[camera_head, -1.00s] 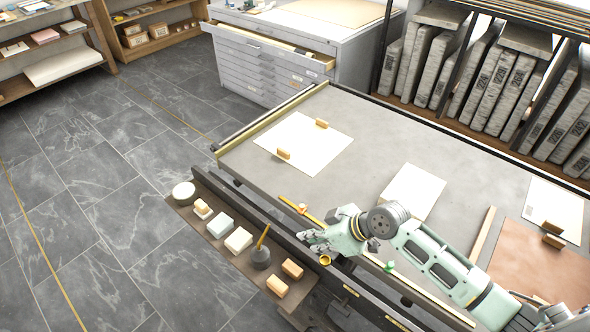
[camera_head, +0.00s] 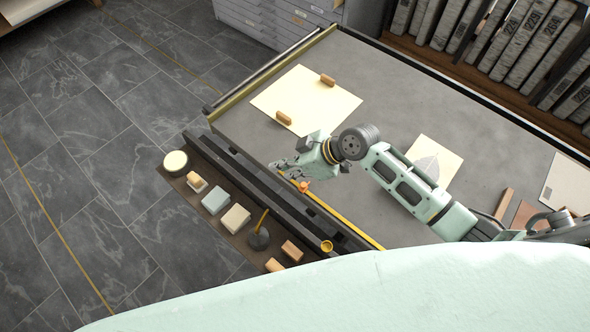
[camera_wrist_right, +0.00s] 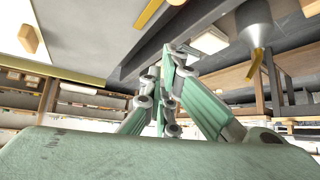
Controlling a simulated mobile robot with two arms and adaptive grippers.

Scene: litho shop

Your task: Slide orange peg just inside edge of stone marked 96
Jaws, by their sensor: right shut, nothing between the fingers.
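A small orange peg (camera_head: 304,187) stands on the yellow strip (camera_head: 340,219) along the table's front edge in the head view. My right gripper (camera_head: 278,170) is shut and empty, just left of the peg and above the table edge. I cannot tell whether it touches the peg. In the right wrist view its closed fingers (camera_wrist_right: 168,85) show in the middle. Several grey stones (camera_head: 527,45) with numbers stand in the rack at the upper right. I cannot read a 96 on any of them. My left gripper is not in view.
Paper sheets (camera_head: 305,98) lie on the table (camera_head: 405,100). A pale green part of my body covers the bottom of the head view.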

